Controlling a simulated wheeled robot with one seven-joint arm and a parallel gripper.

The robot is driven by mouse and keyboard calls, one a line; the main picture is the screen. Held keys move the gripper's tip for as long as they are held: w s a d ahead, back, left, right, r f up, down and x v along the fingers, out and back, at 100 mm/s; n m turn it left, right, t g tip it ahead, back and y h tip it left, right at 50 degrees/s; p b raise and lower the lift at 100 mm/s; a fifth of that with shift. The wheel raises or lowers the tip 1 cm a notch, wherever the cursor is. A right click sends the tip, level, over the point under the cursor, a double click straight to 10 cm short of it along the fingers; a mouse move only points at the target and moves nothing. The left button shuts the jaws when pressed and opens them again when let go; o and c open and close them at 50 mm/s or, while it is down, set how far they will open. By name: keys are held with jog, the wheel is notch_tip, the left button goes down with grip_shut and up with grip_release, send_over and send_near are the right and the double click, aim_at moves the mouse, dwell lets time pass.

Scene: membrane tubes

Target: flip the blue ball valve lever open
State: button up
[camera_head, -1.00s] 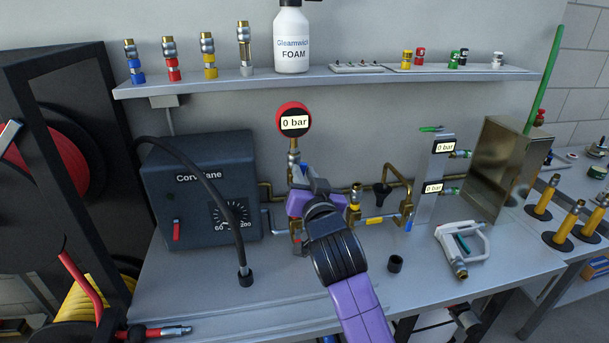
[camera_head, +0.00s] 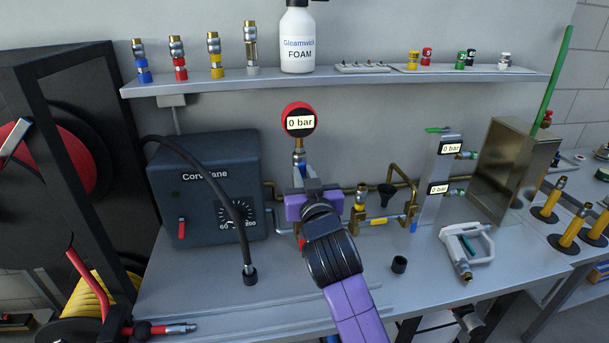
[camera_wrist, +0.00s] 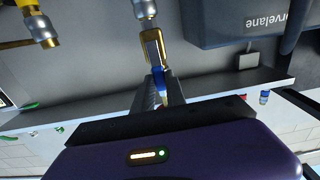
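The blue lever (camera_wrist: 158,79) shows in the wrist view on a brass valve body (camera_wrist: 152,46), below a silver coupling. My gripper (camera_wrist: 160,88) has its two grey fingers close on either side of the blue lever. I cannot tell whether they touch it. In the head view my gripper (camera_head: 306,182) is at the pipework under the red gauge (camera_head: 299,119), which reads 0 bar.
The dark Corvelane box (camera_head: 205,185) stands left of my gripper, with a black hose (camera_head: 238,212) curving in front. A shelf (camera_head: 335,83) runs above.

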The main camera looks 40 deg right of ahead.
jog(key=o, duration=0.4)
jog(key=b+v, duration=0.2)
jog(key=v, duration=0.5)
jog(key=shift+s+a, duration=0.25)
jog(key=shift+s, duration=0.1)
